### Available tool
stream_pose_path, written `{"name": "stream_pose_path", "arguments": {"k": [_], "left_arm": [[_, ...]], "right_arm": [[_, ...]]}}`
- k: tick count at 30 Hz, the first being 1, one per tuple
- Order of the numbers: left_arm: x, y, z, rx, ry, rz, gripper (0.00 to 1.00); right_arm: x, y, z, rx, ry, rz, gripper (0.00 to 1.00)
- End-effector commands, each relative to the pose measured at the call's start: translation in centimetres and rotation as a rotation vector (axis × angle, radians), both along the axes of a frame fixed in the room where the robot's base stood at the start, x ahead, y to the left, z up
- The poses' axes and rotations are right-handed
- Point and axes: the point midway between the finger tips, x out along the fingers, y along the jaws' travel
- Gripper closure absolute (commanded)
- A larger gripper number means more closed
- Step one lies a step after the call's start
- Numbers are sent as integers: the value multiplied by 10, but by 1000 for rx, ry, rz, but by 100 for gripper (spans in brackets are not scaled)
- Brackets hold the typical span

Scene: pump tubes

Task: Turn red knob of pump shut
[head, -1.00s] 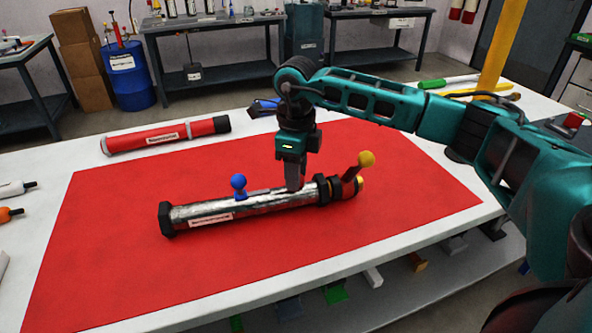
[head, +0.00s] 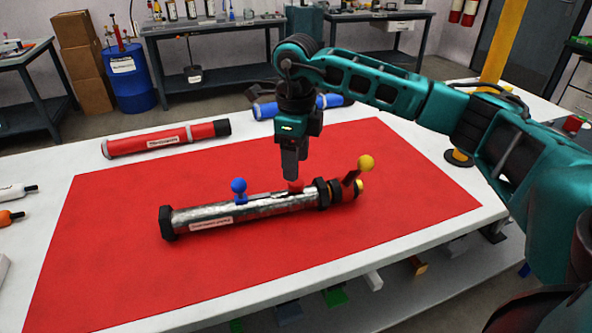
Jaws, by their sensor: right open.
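The silver pump tube (head: 265,205) lies on the red mat (head: 110,260), with black end fittings. Its red knob (head: 296,186) shows as a small red piece on top, near the right end. A blue ball knob (head: 238,186) stands on the tube to the left. A yellow ball (head: 366,162) tips a lever at the right end. My right gripper (head: 290,178) points straight down just above the red knob, its fingers open and seen nearly edge-on. The fingers partly hide the knob, so its turn is hard to tell. My left gripper is not in view.
A red tube (head: 165,139) lies behind the mat on the white table (head: 90,165). A blue tube (head: 265,110) lies behind my right wrist. Bottles with black tips (head: 8,218) sit at the left edge. The mat around the pump is clear.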

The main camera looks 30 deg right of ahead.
Motion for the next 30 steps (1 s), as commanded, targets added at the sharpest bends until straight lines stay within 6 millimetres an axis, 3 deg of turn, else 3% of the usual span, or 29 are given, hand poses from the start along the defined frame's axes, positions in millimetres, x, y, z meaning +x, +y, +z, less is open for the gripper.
{"name": "stream_pose_path", "arguments": {"k": [1, 6, 12, 30], "left_arm": [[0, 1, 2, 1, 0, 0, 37], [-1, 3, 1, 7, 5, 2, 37], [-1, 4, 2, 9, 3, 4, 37], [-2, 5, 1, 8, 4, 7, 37]], "right_arm": [[1, 0, 15, 0, -5, 1, 39], [1, 0, 51, 0, -5, 1, 39], [0, 0, 78, 0, -1, 1, 39], [0, 0, 86, -1, 1, 1, 39]]}}
